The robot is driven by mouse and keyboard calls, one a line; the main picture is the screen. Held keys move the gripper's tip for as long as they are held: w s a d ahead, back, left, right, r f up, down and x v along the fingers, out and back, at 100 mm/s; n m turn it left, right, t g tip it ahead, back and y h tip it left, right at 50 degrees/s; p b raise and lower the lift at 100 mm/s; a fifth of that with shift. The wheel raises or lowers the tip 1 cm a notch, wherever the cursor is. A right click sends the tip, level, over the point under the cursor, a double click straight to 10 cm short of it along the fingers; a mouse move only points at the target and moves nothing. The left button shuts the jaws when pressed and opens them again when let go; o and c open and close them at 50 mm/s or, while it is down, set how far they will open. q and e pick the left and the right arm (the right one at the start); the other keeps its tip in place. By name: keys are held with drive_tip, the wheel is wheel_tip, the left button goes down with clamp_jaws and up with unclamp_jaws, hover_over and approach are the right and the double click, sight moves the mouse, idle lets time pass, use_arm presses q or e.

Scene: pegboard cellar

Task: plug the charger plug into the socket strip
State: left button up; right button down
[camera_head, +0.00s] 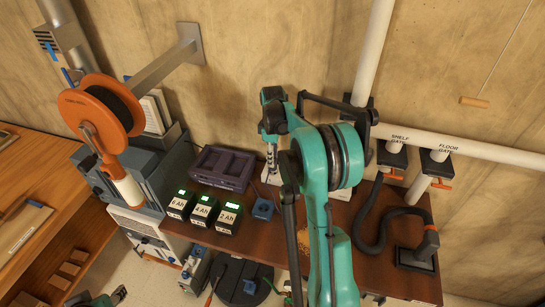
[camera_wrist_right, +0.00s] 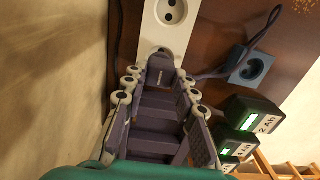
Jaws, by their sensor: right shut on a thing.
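The white socket strip (camera_head: 274,178) stands on the brown bench behind my right arm, mostly hidden in the head view. In the right wrist view the strip (camera_wrist_right: 185,32) shows one clear round outlet and a second one partly covered by my fingertips. My right gripper (camera_head: 271,160) points down at the strip. In the wrist view it (camera_wrist_right: 160,72) is shut on the dark charger plug (camera_wrist_right: 161,66), whose cable runs off to the right. The plug is over the covered outlet; whether its pins are inside is hidden. A teal and dark part at the lower left seems to be my left arm.
A blue single socket block (camera_head: 262,208) sits beside the strip. The purple charger (camera_head: 222,168) and several battery packs (camera_head: 203,210) stand to the left. An orange reel (camera_head: 102,105) is farther left. A black hose (camera_head: 376,232) lies at the right.

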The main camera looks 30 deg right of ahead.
drive_tip(key=shift+f+b, duration=0.9)
drive_tip(key=shift+f, duration=0.45)
idle(1.5)
idle(0.7)
drive_tip(key=c, duration=0.6)
unclamp_jaws()
drive_tip(key=shift+r, duration=0.1)
drive_tip(key=shift+c, duration=0.2)
drive_tip(key=shift+r, duration=0.1)
drive_tip(key=shift+r+p, duration=2.5)
drive_tip(key=shift+r, duration=0.95)
